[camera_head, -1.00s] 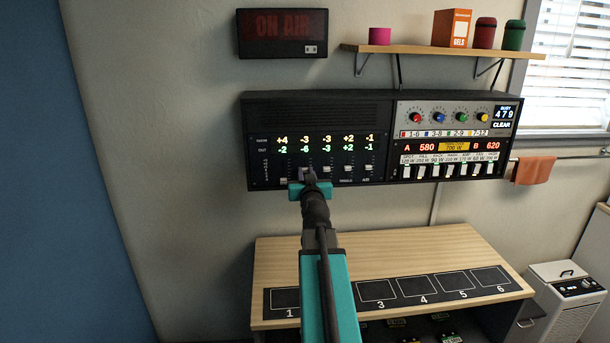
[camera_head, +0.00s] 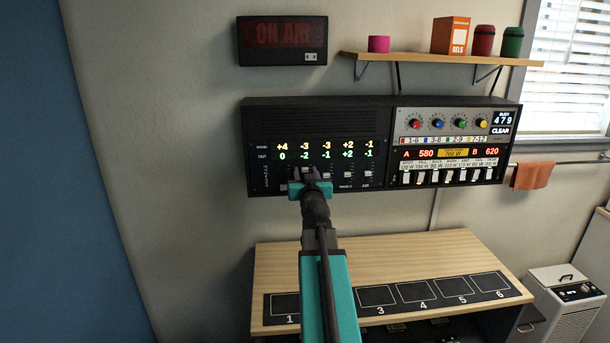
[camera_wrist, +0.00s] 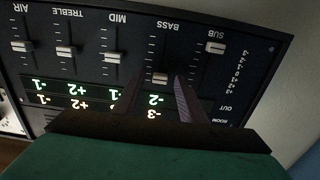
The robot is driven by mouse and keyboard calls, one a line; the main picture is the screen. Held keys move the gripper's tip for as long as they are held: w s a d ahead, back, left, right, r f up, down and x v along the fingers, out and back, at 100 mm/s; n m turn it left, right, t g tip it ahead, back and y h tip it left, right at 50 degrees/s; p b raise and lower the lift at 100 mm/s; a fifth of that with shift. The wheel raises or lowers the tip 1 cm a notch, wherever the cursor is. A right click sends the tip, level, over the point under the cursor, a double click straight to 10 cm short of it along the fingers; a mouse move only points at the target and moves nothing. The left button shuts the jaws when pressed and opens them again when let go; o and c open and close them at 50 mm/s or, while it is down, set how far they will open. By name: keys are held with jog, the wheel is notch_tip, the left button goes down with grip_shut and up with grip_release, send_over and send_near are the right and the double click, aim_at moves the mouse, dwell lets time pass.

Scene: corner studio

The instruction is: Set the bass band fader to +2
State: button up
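The black equalizer panel (camera_head: 262,185) has a row of faders. In the wrist view, upside down, the bass fader (camera_wrist: 160,78) sits between my gripper's two fingers (camera_wrist: 160,80). The fingers stand apart on either side of its cap, with small gaps showing. The bass readouts are -3 in the room row and -2 in the out row (camera_wrist: 155,100). In the head view my gripper (camera_head: 308,174) is at the panel and hides the bass fader.
The sub fader (camera_wrist: 216,47) and mid fader (camera_wrist: 112,57) flank the bass fader closely. The treble and air faders are further along. A lighting panel (camera_head: 450,150) adjoins on the right. A wooden bench (camera_head: 380,258) stands below, a shelf (camera_head: 430,57) above.

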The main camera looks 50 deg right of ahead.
aim_at(305, 171)
jog(key=shift+s+a, duration=0.1)
jog(key=shift+b+v, duration=0.4)
jog(key=shift+v, duration=1.05)
jog(key=b+v, duration=0.2)
jog(key=b, duration=0.2)
jog(key=shift+s+a+f, duration=0.1)
jog(key=shift+s+a, duration=0.05)
jog(key=shift+s, duration=0.05)
jog(key=b, duration=0.4)
jog(key=shift+s+a+b, duration=0.3)
jog(key=shift+b, duration=0.1)
jog(key=b+v, duration=0.1)
jog(key=b, duration=0.5)
jog(key=shift+s+a, duration=0.2)
jog(key=shift+s, duration=0.15)
jog(key=shift+b+v, duration=2.7)
jog(key=shift+b, duration=0.75)
